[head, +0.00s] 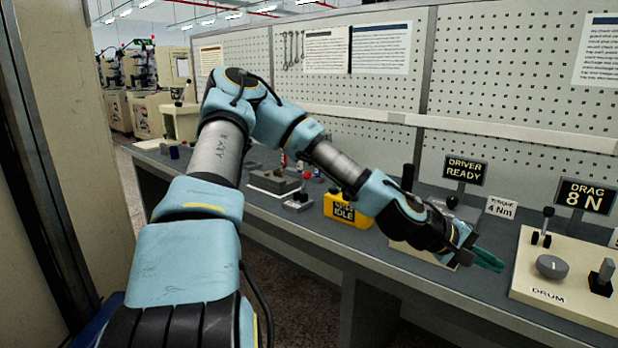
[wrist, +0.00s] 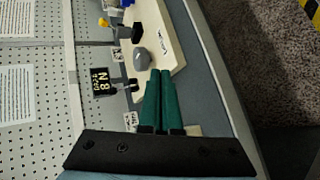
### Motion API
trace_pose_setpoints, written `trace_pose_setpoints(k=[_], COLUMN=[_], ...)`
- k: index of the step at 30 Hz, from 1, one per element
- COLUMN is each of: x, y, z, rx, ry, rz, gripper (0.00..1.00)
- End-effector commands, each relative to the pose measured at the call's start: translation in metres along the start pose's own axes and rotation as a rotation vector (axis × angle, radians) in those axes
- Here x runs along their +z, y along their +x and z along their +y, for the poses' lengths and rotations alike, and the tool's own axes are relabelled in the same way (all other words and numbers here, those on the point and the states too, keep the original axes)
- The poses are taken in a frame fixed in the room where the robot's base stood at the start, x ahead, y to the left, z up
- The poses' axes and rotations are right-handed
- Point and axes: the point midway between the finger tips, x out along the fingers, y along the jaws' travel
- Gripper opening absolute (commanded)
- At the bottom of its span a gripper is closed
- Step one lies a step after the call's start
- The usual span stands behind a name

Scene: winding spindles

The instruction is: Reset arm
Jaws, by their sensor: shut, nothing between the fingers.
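My gripper (head: 487,259) is stretched out over the workbench (head: 405,262), at the right of the head view. Its green fingers are together with nothing between them. In the wrist view the two fingers (wrist: 162,88) lie side by side and point toward the cream drum panel (wrist: 158,35). The arm reaches from the lower left across the bench and bends at the elbow. The drum panel (head: 540,301) is to the right of the fingertips, with a grey knob (head: 552,266) and levers on it.
A "DRIVER READY" sign (head: 465,170) and a "DRAG 8 N" sign (head: 585,196) stand at the back. A yellow "IDLE" box (head: 345,210) and a lever unit (head: 299,200) stand near my forearm. A pegboard wall (head: 510,80) rises behind; a tan post (head: 65,120) is at left.

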Motion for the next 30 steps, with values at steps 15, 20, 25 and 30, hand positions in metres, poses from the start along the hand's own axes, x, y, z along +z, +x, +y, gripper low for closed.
trace_pose_setpoints(k=[15,20,25,30], x=[-0.035,-0.048,-0.045,-0.031], y=[-0.127,-0.21,-0.292,-0.342], z=[-0.192,-0.22,-0.229,-0.229], rx=[-0.679,-0.872,-1.004,-1.053], ry=[0.304,0.318,0.286,0.241], rz=[-0.019,0.014,0.061,0.096], gripper=[0.0,0.0,0.0,0.0])
